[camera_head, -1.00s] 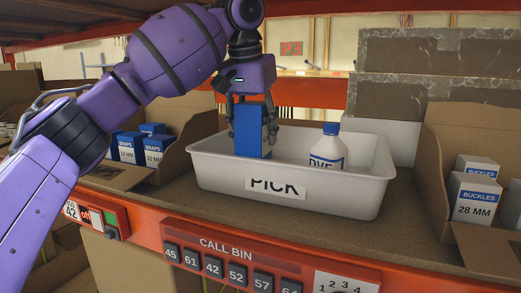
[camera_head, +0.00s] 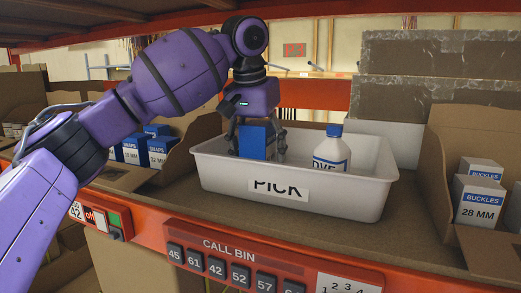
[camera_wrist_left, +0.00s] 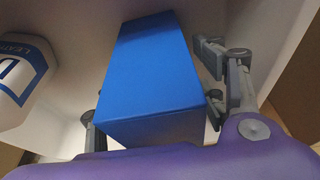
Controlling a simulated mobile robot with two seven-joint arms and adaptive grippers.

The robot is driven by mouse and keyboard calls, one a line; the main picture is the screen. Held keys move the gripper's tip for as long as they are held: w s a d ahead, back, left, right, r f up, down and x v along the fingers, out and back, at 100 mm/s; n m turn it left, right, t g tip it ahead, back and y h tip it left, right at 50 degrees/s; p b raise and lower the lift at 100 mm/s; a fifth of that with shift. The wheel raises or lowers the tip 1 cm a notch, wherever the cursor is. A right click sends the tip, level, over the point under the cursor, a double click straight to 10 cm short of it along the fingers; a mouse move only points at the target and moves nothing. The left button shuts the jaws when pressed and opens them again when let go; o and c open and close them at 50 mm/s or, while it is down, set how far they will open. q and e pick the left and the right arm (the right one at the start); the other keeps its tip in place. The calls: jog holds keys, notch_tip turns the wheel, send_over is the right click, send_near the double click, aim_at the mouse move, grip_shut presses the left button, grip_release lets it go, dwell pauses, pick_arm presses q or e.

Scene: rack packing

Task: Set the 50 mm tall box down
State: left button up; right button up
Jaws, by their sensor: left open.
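The blue box (camera_head: 256,140) stands in the left part of the white PICK tray (camera_head: 300,201), its lower part hidden by the tray's front wall. My left gripper (camera_head: 257,148) is above and around it, with its fingers open on either side. In the left wrist view the box (camera_wrist_left: 150,70) lies between the spread fingers, with a gap visible on the right side. A white bottle with a blue label (camera_head: 331,150) stands in the tray to the right of the box; it also shows in the left wrist view (camera_wrist_left: 20,75). My right gripper is in neither view.
Cardboard bins with blue-and-white SNAPS boxes (camera_head: 160,150) and BUCKLES boxes (camera_head: 480,200) flank the tray. A red rail with CALL BIN buttons (camera_head: 230,262) runs along the front. The tray has free room right of the bottle.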

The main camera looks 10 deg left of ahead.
aim_at(257, 124)
pick_arm(q)
jog(key=v, duration=1.2)
jog(key=shift+r, duration=0.15)
